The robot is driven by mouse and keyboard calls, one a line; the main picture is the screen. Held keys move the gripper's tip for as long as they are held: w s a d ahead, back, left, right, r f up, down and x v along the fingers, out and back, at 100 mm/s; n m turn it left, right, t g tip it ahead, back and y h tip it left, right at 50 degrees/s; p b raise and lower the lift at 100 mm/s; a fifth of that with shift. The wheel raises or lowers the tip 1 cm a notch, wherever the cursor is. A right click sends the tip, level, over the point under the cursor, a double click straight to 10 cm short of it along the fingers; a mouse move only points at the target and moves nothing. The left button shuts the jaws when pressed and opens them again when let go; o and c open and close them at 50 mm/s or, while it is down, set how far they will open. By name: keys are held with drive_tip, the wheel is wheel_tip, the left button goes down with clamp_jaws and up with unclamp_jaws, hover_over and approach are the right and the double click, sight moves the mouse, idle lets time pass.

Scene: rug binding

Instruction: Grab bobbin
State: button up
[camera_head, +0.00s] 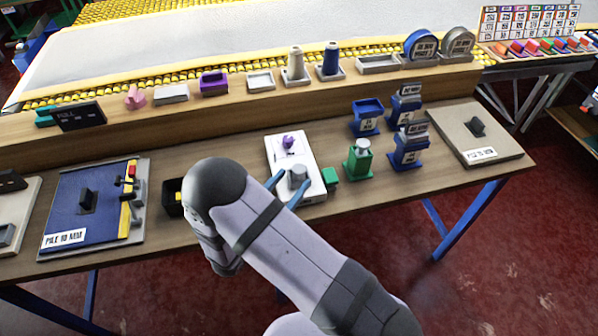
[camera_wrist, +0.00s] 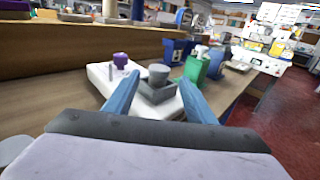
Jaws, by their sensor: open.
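My gripper (camera_head: 296,177) is open, with its two blue fingers over the front of a white plate (camera_head: 308,155). A short grey cylinder (camera_wrist: 158,71) on a dark grey square base (camera_wrist: 157,92) stands between the fingers in the wrist view, with gaps at both sides. Which piece is the bobbin is not marked. A small purple spool-like piece (camera_head: 288,141) stands upright on the plate behind the cylinder; it also shows in the wrist view (camera_wrist: 121,60). Whether the fingers are level with the cylinder is hard to tell.
A green bottle-like stand (camera_head: 357,162) and blue holders (camera_head: 408,148) stand to the right. A black bin (camera_head: 173,198) is at the left, beside a blue board (camera_head: 75,222). A raised shelf behind holds a beige cone (camera_head: 296,64) and a blue cone (camera_head: 331,60).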

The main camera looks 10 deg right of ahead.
sight(295, 175)
drive_tip(key=shift+p+x, duration=1.1)
drive_tip(key=shift+x, duration=1.15)
drive_tip(key=shift+w+d, duration=0.15)
drive_tip(key=shift+w, duration=0.15)
drive_tip(key=shift+r, duration=0.1)
drive_tip(key=c, duration=1.1)
